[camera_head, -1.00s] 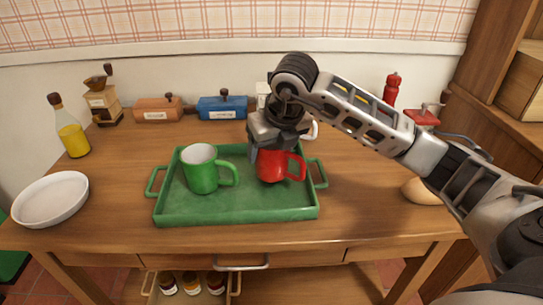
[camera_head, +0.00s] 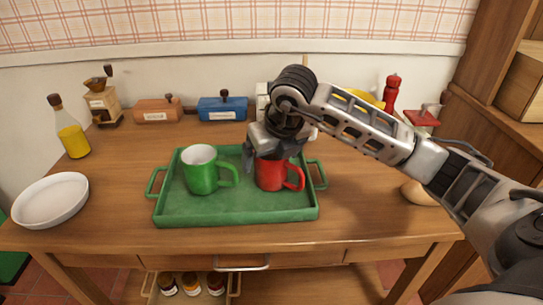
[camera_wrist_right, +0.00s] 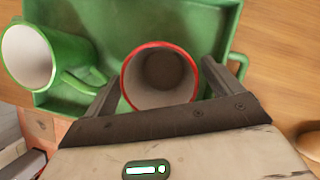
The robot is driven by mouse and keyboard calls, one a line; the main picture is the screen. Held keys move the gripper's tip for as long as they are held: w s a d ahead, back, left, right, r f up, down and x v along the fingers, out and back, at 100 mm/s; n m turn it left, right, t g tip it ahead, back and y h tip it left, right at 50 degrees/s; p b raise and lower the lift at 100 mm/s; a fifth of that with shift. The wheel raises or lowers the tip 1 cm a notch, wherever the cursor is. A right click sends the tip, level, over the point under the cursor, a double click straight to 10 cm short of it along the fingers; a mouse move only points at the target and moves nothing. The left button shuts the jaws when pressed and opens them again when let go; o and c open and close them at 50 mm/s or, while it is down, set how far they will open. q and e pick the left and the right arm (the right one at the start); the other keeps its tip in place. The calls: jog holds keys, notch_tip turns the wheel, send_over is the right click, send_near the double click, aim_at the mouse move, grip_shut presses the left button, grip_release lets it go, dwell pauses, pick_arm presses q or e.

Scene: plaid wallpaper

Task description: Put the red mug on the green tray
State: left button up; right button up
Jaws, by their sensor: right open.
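The red mug (camera_head: 271,174) stands upright on the right part of the green tray (camera_head: 236,211), its handle pointing right. In the right wrist view I look down into the mug's open top (camera_wrist_right: 160,78). My right gripper (camera_head: 262,160) is right over the mug, hiding part of its rim. Its fingers (camera_wrist_right: 165,85) are open, one on each side of the mug; I cannot tell whether they touch it. My left gripper is in neither view.
A green mug (camera_head: 201,175) stands on the tray left of the red one; it also shows in the right wrist view (camera_wrist_right: 40,60). A white bowl (camera_head: 50,200) and an oil bottle (camera_head: 72,138) are at the left. A bread-like item (camera_head: 418,193) lies at the right. Boxes line the wall.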

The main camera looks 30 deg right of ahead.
jog(key=v, duration=1.1)
jog(key=shift+r+p, duration=0.25)
jog(key=shift+p, duration=0.2)
jog(key=shift+s+f, duration=0.1)
jog(key=shift+s, duration=0.1)
